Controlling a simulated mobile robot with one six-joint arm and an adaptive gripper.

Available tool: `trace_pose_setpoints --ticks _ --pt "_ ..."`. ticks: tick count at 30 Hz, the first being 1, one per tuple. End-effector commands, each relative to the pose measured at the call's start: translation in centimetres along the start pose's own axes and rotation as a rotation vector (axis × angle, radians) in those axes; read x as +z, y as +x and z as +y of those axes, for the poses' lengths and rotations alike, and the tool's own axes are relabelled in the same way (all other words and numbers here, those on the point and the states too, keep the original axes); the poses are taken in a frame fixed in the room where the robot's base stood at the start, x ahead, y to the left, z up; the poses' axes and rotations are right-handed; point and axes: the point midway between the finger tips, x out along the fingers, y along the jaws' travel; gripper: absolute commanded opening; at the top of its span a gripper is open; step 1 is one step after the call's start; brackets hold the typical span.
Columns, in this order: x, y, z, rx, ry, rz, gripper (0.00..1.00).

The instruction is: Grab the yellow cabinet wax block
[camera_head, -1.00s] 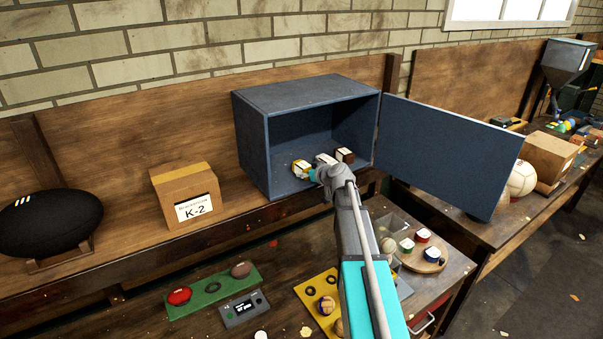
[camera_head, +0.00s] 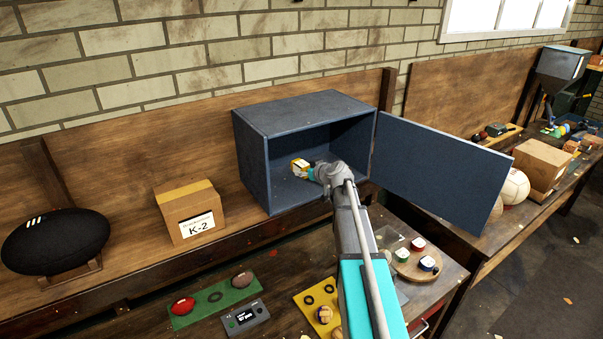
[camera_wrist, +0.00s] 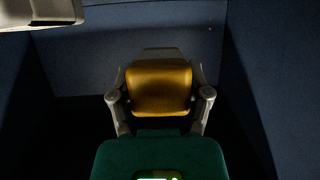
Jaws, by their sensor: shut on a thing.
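The yellow cabinet wax block (camera_head: 300,167) has a pale label and is inside the open blue cabinet (camera_head: 255,170), near its left side. It looks raised above the cabinet floor. My gripper (camera_head: 308,171) reaches in from the front and is shut on the block. In the wrist view the yellow block (camera_wrist: 160,88) sits between the two fingers of my gripper (camera_wrist: 160,98), with dark blue cabinet walls around it. My wrist hides part of the cabinet's inside in the head view.
The cabinet door (camera_head: 440,165) stands open to the right, close to my arm. A K-2 cardboard box (camera_head: 190,212) is left of the cabinet. A pale, cut-off shape (camera_wrist: 40,12) shows at the wrist view's top left. A round board (camera_head: 418,265) holds small tins below.

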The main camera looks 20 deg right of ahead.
Motion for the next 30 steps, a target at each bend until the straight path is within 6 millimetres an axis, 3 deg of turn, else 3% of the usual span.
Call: trace_pose_setpoints --ticks 1,9,30 --pt "-0.9 -0.4 0.0 0.0 0.0 0.0 0.08" --pt "-2.4 -1.0 0.0 0.0 0.0 0.0 0.08" --pt "-2.7 -1.1 -0.1 -0.001 0.0 0.0 0.08"
